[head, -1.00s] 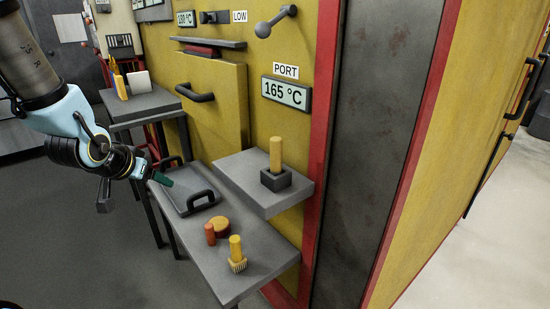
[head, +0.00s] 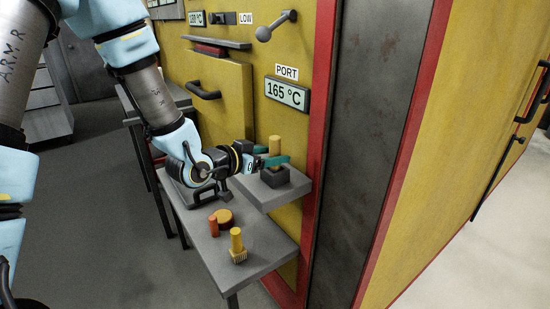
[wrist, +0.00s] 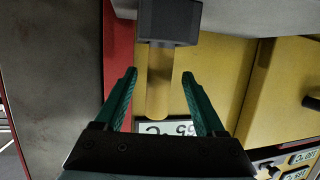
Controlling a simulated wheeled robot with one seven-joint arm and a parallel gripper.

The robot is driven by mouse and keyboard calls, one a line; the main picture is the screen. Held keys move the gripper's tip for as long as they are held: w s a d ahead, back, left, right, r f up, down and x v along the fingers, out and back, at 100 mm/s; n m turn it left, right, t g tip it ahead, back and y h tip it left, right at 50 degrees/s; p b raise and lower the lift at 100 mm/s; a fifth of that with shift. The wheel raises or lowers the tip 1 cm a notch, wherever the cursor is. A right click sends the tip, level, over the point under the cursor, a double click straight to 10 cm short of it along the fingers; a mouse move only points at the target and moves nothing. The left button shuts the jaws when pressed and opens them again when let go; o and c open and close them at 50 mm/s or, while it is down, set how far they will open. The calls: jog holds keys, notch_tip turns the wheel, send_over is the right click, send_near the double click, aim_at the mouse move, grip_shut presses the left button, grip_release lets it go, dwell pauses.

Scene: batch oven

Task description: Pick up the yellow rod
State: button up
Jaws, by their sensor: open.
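The yellow rod (head: 275,146) stands upright in a dark square holder (head: 274,177) on the small grey shelf (head: 262,194) under the PORT display. My gripper (head: 277,161) is at the rod, with its green fingers level with the rod's middle. In the wrist view the rod (wrist: 159,85) lies between the two open fingers (wrist: 159,95), with a visible gap on each side. The holder (wrist: 169,22) is at the top of that view. The fingers are not closed on the rod.
On the lower grey bench (head: 262,255) stand a yellow-handled brush (head: 237,245), an orange cylinder (head: 213,226) and a round orange-brown piece (head: 225,217). A tray with black handles (head: 185,195) lies behind, partly hidden by my arm. The yellow oven wall (head: 240,115) is close behind the shelf.

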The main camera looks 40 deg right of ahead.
jog(key=p+x, duration=0.1)
jog(key=x, duration=0.2)
jog(key=shift+d+p, duration=0.25)
jog(key=shift+p, duration=0.15)
jog(key=shift+d+f, duration=0.35)
jog(key=shift+d, duration=0.2)
jog(key=shift+c, duration=0.4)
grip_shut()
